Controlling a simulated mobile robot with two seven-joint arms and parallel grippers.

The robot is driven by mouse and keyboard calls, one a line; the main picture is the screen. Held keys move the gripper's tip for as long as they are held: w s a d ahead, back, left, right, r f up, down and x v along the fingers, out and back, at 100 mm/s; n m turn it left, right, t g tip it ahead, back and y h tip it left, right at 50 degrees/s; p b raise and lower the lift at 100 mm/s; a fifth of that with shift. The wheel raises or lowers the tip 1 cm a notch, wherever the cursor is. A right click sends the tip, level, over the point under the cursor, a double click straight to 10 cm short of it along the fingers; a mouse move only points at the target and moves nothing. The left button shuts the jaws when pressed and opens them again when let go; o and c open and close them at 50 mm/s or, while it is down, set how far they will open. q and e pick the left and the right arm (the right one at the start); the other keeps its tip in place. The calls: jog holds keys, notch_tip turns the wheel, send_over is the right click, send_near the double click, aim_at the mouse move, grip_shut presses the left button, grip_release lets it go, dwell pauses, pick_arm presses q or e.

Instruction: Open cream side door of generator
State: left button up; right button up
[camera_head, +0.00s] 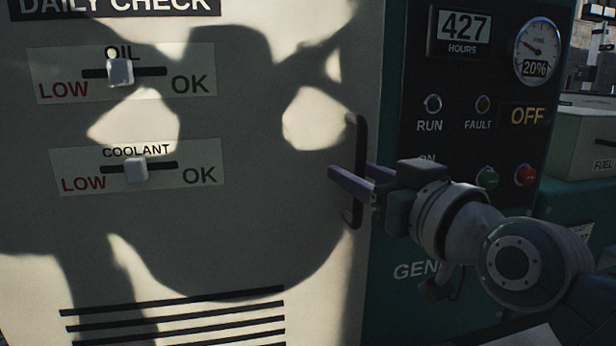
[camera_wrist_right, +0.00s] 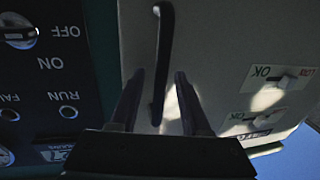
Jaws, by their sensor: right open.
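The cream side door (camera_head: 250,240) of the generator fills the left and middle of the head view and looks shut. It also shows in the right wrist view (camera_wrist_right: 215,50). Its dark vertical bar handle (camera_head: 356,130) is near the door's right edge. My right gripper (camera_head: 350,180) is at the handle's lower half, with its fingers open. In the right wrist view the handle (camera_wrist_right: 161,60) stands between the two open fingers (camera_wrist_right: 160,95), apart from both. My left gripper is not in view; a large shadow falls over the door.
The door carries oil (camera_head: 120,72) and coolant (camera_head: 137,170) sliders and dark vent slots (camera_head: 170,318). A grey-green fuel box (camera_head: 580,140) stands at the far right.

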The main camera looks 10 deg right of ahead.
grip_shut()
dwell(0.3)
dwell(1.1)
